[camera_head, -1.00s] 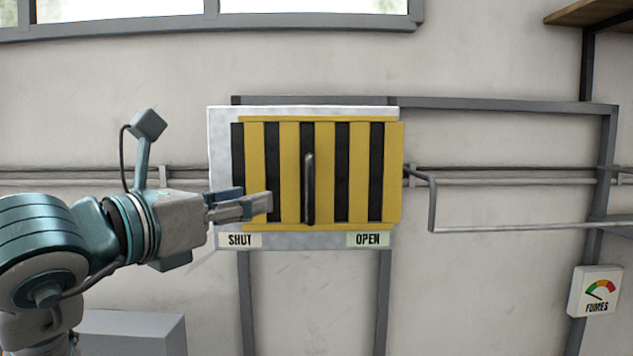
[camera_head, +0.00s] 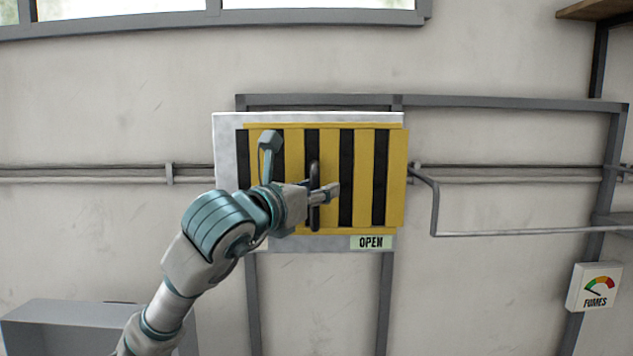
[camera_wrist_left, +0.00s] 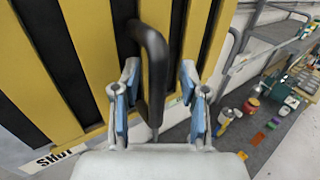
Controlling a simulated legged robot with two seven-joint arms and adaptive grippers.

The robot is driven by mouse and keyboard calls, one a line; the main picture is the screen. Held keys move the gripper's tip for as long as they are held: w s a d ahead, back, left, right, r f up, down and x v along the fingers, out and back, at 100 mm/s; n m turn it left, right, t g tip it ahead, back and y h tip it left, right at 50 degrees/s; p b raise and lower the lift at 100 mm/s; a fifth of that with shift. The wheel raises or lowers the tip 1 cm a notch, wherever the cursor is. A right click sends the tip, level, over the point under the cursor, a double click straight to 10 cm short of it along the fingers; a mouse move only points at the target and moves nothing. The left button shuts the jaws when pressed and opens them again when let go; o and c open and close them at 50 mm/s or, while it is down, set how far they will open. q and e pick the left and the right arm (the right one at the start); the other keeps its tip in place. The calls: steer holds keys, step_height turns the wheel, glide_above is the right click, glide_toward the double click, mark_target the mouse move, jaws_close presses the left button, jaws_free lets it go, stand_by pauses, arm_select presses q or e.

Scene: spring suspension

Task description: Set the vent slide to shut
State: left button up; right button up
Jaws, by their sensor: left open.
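The vent slide (camera_head: 364,180) is a yellow slatted panel with black gaps on a grey wall plate (camera_head: 228,150). It sits toward the plate's right side, above the OPEN label (camera_head: 371,242). A black upright handle (camera_head: 314,172) stands out from its middle. My left gripper (camera_head: 324,192) is open at the handle. In the left wrist view, the handle (camera_wrist_left: 157,80) lies between the two blue-padded fingers (camera_wrist_left: 156,92), with gaps on both sides. The SHUT label (camera_wrist_left: 54,158) shows there, but my arm hides it in the head view. My right gripper is not in view.
A grey rail (camera_head: 520,232) juts out right of the vent. A FUMES gauge (camera_head: 594,288) is at lower right. A grey box (camera_head: 60,325) stands at lower left. The wrist view shows several coloured items on the floor at right.

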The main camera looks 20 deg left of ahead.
arm_select(q)
steer(key=shift+w+d, duration=0.1)
steer(key=shift+w, duration=0.05)
steer(key=shift+a, duration=0.35)
jaws_close()
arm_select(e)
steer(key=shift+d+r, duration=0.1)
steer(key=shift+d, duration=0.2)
arm_select(q)
steer(key=shift+a, duration=0.1)
steer(key=a, duration=0.1)
steer(key=s+a+b, duration=0.1)
steer(key=shift+a, duration=0.4)
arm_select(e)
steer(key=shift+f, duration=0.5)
arm_select(q)
jaws_free()
steer(key=shift+a, duration=0.25)
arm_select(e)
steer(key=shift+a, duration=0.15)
